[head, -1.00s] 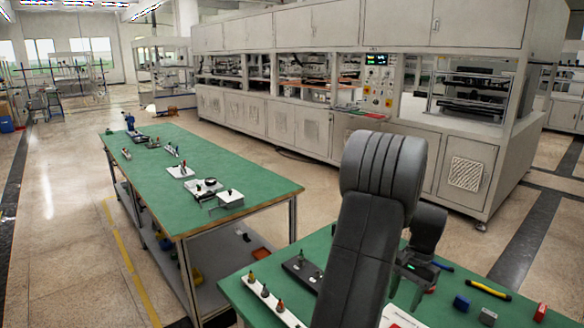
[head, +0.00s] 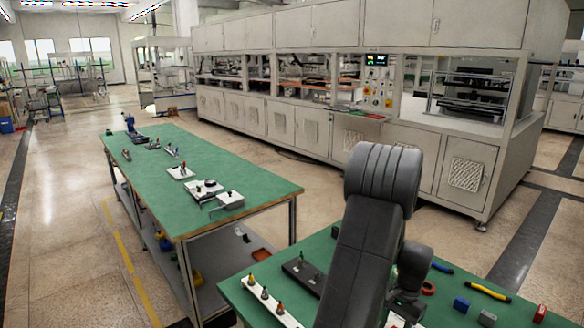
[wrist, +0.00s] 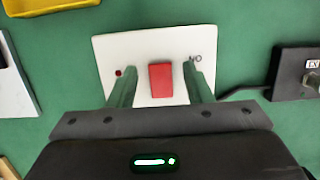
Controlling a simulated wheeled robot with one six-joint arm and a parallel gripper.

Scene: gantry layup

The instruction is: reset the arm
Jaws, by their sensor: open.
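My arm stands in front of the near green table (head: 330,240) in the head view, with its wrist low over that table. In the wrist view my gripper (wrist: 158,82) is open. Its two fingers reach over a white plate (wrist: 125,48) that lies on the green surface. A red block (wrist: 160,80) shows on the plate between the fingers, and nothing is clamped. A small red dot and dark lettering mark the plate. In the head view my arm hides the fingertips and most of the plate.
Around the plate are a yellow tray edge (wrist: 40,5), a white piece (wrist: 14,85) at left and a dark box (wrist: 297,72) at right. The near table also holds a pegged strip (head: 270,303) and a yellow-handled tool (head: 488,291). Another green table (head: 150,165) stands left.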

